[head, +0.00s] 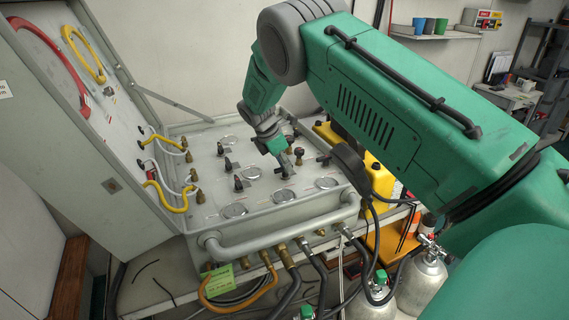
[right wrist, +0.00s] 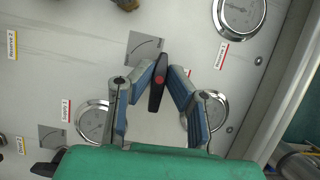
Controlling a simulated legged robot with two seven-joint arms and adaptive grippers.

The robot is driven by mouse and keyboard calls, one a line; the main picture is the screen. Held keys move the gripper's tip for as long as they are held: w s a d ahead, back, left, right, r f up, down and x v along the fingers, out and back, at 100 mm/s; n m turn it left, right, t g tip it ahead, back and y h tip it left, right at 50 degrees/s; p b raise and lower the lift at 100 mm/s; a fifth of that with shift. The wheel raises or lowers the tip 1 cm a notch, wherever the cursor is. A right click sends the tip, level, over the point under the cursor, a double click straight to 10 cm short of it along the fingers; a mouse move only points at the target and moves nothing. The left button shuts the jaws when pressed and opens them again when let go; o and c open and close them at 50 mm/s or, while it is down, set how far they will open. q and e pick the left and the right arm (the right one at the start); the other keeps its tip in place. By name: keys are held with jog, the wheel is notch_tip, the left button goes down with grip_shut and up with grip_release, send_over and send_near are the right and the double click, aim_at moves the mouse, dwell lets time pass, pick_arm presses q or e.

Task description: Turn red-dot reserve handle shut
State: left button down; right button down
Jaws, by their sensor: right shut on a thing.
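The red-dot reserve handle (right wrist: 160,82) is a short black lever with a red dot at its middle. In the right wrist view it stands nearly upright in the picture, leaning slightly. My right gripper (right wrist: 160,86) is shut on it, with a blue-padded finger against each side. In the head view my right gripper (head: 285,166) reaches down onto the air panel (head: 212,196), and its fingers hide most of the handle. A grey plate with a curved mark (right wrist: 143,47) shows beside the handle. My left gripper is not in view.
Other black handles (head: 238,184) and round gauges (head: 234,210) stand close around on the panel. The open lid (head: 75,110) with yellow and red hoses rises at the left. A grey rail (head: 270,238) and brass fittings line the front. Gas cylinders (head: 422,285) stand at lower right.

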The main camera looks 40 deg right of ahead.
jog(key=shift+w+r+m, duration=0.15)
jog(key=shift+m, duration=0.15)
jog(key=c, duration=1.6)
grip_release()
jog(key=v, duration=1.1)
jog(key=shift+w+a+r, duration=0.25)
jog(key=shift+w, duration=0.05)
jog(key=shift+f, duration=0.1)
